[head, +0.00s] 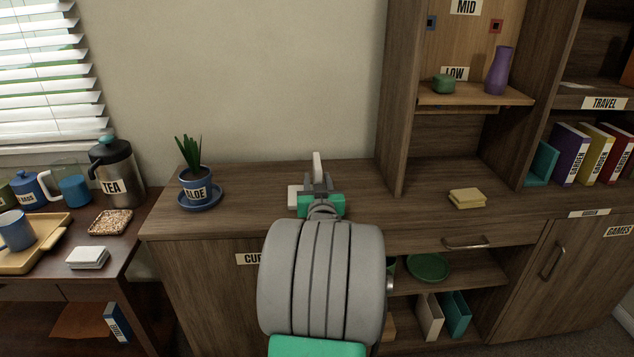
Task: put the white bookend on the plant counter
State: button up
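The white bookend (317,162) is on or just above the plant counter (250,208), in the middle of the head view. Its upright plate rises beyond my gripper, and a white part of its base (293,196) shows at the left. My gripper (318,183) is right at the bookend, with the plate in line between its fingers. My wrist hides the lower part of the bookend, so I cannot tell whether the fingers are closed on it or whether its base touches the counter.
A potted aloe (196,190) on a blue saucer (202,201) stands left on the counter. Yellow sticky notes (467,198) lie to the right, beside a tall shelf post (397,100). Counter space is clear between aloe and gripper. A tea table (115,262) stands at the left.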

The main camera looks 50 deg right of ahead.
jog(key=shift+r, duration=0.2)
jog(key=p+v, duration=0.1)
jog(key=v, duration=1.1)
jog(key=shift+d, duration=0.1)
